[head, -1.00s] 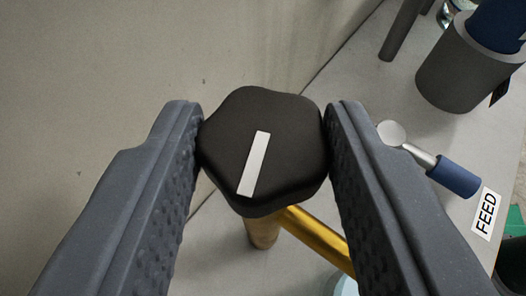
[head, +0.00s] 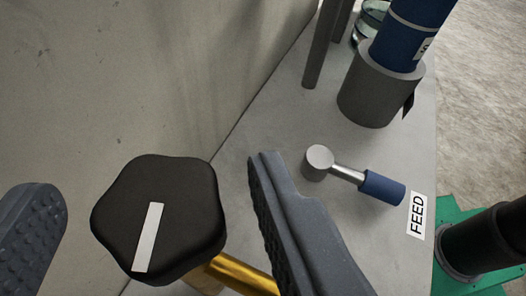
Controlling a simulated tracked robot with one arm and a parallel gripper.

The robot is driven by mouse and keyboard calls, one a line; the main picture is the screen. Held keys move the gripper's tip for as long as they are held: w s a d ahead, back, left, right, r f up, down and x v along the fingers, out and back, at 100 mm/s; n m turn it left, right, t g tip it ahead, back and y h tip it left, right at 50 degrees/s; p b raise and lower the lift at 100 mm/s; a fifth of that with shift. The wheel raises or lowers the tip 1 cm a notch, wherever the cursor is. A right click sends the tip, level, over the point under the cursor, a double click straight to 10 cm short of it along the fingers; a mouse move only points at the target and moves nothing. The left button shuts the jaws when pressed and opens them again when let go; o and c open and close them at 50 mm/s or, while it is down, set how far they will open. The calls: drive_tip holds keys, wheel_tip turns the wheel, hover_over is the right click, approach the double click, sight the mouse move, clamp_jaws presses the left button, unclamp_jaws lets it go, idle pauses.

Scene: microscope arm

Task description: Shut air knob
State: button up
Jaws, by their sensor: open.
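The air knob (head: 180,210) is a black, rounded lobed knob with a white bar on its top face, at the lower left of the head view. The bar runs near upright, leaning slightly right at its top. A brass pipe (head: 240,274) shows beneath the knob. My gripper (head: 158,178) is open, with one finger at the far left edge and the other right of the knob. Gaps show on both sides, so neither finger touches the knob.
A grey and blue lever (head: 382,187) stands on the grey bench beside a FEED label (head: 417,215). Behind it is a grey cylinder (head: 380,90) holding a blue tube (head: 410,30). A wall (head: 120,80) rises on the left. A black cylinder (head: 485,240) on a green surface is at right.

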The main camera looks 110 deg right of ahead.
sight(192, 256)
wheel_tip(192, 256, up, 4)
drive_tip(key=shift+w+f, duration=0.1)
drive_tip(key=shift+w, duration=0.05)
drive_tip(key=shift+s+f, duration=0.1)
drive_tip(key=shift+s, duration=0.25)
drive_tip(key=shift+s+b, duration=0.35)
drive_tip(key=shift+s, duration=0.75)
drive_tip(key=s+r+b, duration=0.1)
drive_tip(key=s, duration=1.2)
drive_tip(key=shift+d+r, duration=0.2)
drive_tip(key=shift+s, duration=0.1)
